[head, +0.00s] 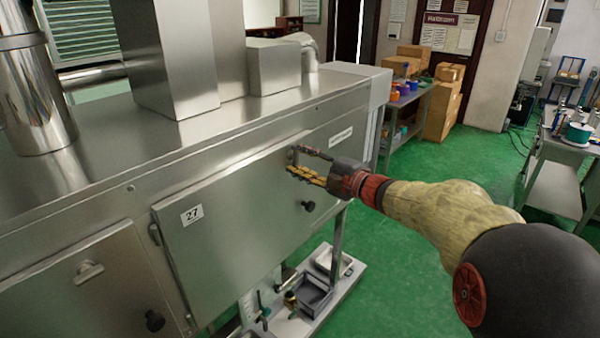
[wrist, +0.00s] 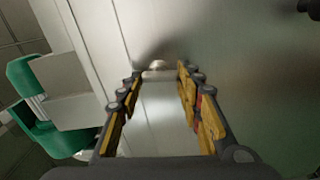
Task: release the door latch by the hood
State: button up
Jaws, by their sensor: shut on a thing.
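The steel hood (head: 120,170) is a long stainless cabinet with a door (head: 230,220) labelled 27. My gripper (head: 296,164) is at the door's upper right corner, its fingers mostly covering the door latch there. In the wrist view a small silver latch (wrist: 157,70) shows between the tips of my gripper (wrist: 155,80). The fingers are apart by the latch's width and shut on it. The door looks flush with the cabinet front. How far the latch is turned cannot be told.
A black knob (head: 308,206) sits on the door just below my gripper. Another door with its own latch (head: 89,272) is at the lower left. A low trolley (head: 320,300) with trays stands beneath the cabinet.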

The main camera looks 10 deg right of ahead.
jog(key=shift+f+n+b, duration=0.15)
jog(key=shift+n+b, duration=0.65)
jog(key=shift+b, duration=0.05)
jog(key=o, duration=1)
jog(key=shift+o, duration=0.8)
jog(key=v, duration=1.2)
